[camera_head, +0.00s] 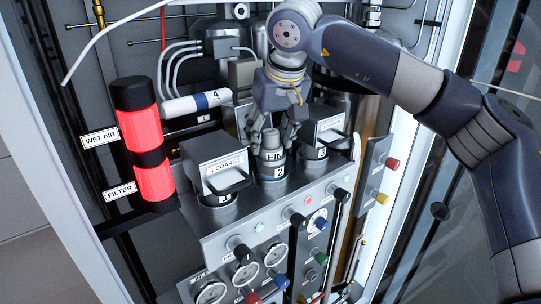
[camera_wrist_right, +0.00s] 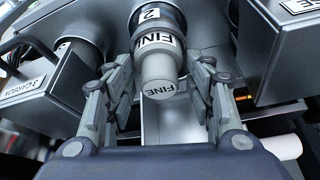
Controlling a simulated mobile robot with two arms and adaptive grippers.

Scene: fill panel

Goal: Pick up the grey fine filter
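The grey fine filter (camera_head: 271,151) stands upright in the middle socket of the panel, on the base marked 2. In the right wrist view the filter (camera_wrist_right: 158,72) points toward the camera, its end cap labelled FINE. My right gripper (camera_head: 264,133) reaches down from above at the filter. Its two fingers in the right wrist view (camera_wrist_right: 160,95) are spread on either side of the filter, with gaps visible between them and it. My left gripper is in neither view.
The coarse filter box (camera_head: 215,165) with its handle stands just left of the fine filter. A box marked 3 (camera_head: 322,130) stands just right. A red and black column (camera_head: 143,140) rises at the left. Gauges (camera_head: 245,274) and knobs cover the panel front below.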

